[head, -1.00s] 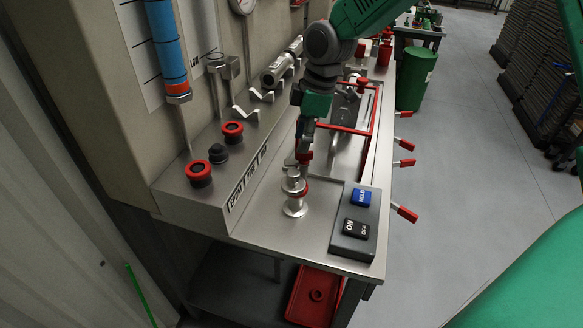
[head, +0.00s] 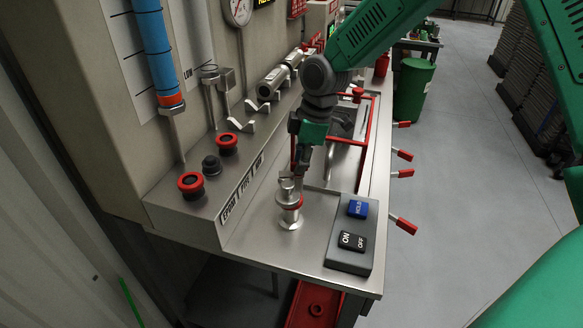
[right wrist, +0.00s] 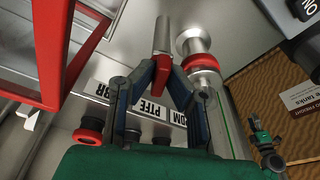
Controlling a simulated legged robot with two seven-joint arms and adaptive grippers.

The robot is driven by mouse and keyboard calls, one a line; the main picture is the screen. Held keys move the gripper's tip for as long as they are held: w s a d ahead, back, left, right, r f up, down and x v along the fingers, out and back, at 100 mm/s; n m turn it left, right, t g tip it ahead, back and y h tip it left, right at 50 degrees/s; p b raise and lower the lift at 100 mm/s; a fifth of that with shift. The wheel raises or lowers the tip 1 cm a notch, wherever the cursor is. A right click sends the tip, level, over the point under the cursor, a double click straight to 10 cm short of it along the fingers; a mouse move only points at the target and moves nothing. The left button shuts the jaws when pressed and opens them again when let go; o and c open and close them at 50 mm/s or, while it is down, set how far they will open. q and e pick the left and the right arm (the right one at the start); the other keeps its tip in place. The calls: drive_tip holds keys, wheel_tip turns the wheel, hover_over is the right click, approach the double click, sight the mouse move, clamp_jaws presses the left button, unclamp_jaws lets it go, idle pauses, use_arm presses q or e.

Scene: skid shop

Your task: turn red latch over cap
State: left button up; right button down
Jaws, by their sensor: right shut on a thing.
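A metal fitting with a round cap (head: 287,186) and a red ring (head: 296,202) stands upright near the bench's front. In the right wrist view the fitting (right wrist: 196,42) stands just right of my fingers. My right gripper (head: 302,168) is low over the bench, close behind the fitting. In the wrist view its two fingers (right wrist: 161,72) are shut on the red latch (right wrist: 160,74), a red grip at the end of a metal bar. In the head view the gripper mostly hides the latch. I cannot tell whether the latch touches the cap.
A button box with a blue HOLD key (head: 357,208) and an ON/OFF switch (head: 352,241) stands right of the fitting. A red frame (head: 371,130) lies behind my gripper. Red knobs (head: 191,184) sit on the ledge at left. Red-handled levers (head: 403,225) stick out past the right edge.

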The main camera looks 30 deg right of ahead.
drive_tip(key=shift+s+d+f, duration=0.1)
drive_tip(key=shift+d, duration=0.5)
drive_tip(key=shift+a, duration=0.4)
drive_tip(key=shift+a+r+p, duration=0.15)
drive_tip(key=shift+r+p, duration=0.05)
drive_tip(key=shift+p, duration=0.2)
use_arm(q)
drive_tip(key=shift+d+r+p, duration=0.15)
drive_tip(key=shift+r+p, duration=0.2)
drive_tip(key=shift+r, duration=0.3)
drive_tip(key=shift+d+r+p, duration=0.15)
drive_tip(key=shift+r+p, duration=0.2)
drive_tip(key=shift+r, duration=0.25)
use_arm(e)
drive_tip(key=shift+w+n, duration=0.3)
drive_tip(key=shift+n, duration=0.8)
use_arm(q)
drive_tip(key=shift+r, duration=0.1)
